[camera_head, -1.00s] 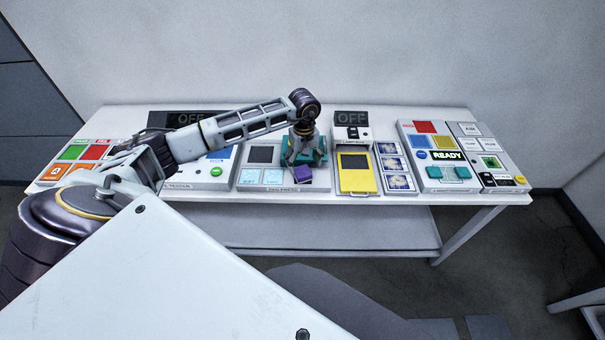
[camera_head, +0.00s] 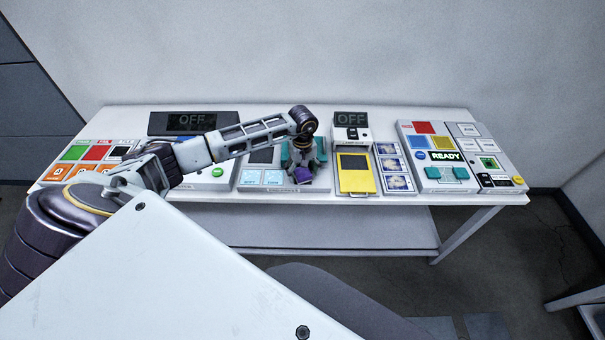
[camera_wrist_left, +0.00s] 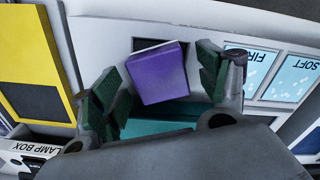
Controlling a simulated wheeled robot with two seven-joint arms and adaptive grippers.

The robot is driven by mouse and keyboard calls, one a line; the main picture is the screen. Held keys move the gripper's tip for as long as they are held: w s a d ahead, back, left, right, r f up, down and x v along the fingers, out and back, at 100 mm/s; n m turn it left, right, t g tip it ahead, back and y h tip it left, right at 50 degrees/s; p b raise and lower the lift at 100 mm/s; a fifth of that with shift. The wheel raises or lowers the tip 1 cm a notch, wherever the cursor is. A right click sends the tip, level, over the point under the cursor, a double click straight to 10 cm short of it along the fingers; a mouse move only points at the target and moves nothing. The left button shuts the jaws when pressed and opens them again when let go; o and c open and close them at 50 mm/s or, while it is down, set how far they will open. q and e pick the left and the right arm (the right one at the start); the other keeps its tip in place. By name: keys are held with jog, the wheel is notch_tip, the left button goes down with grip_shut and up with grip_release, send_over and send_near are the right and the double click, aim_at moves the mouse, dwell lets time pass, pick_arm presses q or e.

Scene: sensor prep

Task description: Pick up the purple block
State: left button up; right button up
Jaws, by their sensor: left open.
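The purple block (camera_head: 302,175) sits at the front of a white panel with teal parts (camera_head: 320,148) near the table's middle. In the left wrist view the purple block (camera_wrist_left: 158,73) lies between the two green-padded fingers of my left gripper (camera_wrist_left: 158,88), slightly tilted in the picture. The fingers are open, with a visible gap on the right side; whether the left finger touches the block I cannot tell. In the head view my left gripper (camera_head: 303,172) points down over the block and partly hides it. My right gripper is not in view.
A yellow device (camera_head: 355,181) stands right of the block, and label tiles (camera_head: 262,178) lie left of it. Further right are a panel with a READY display (camera_head: 447,156) and a switch panel (camera_head: 487,160). The table's front edge (camera_head: 300,193) is close to the block.

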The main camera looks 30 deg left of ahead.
pick_arm(q)
jog(key=shift+f, duration=0.35)
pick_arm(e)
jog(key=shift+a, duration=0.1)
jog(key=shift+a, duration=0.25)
pick_arm(q)
jog(key=c, duration=1.2)
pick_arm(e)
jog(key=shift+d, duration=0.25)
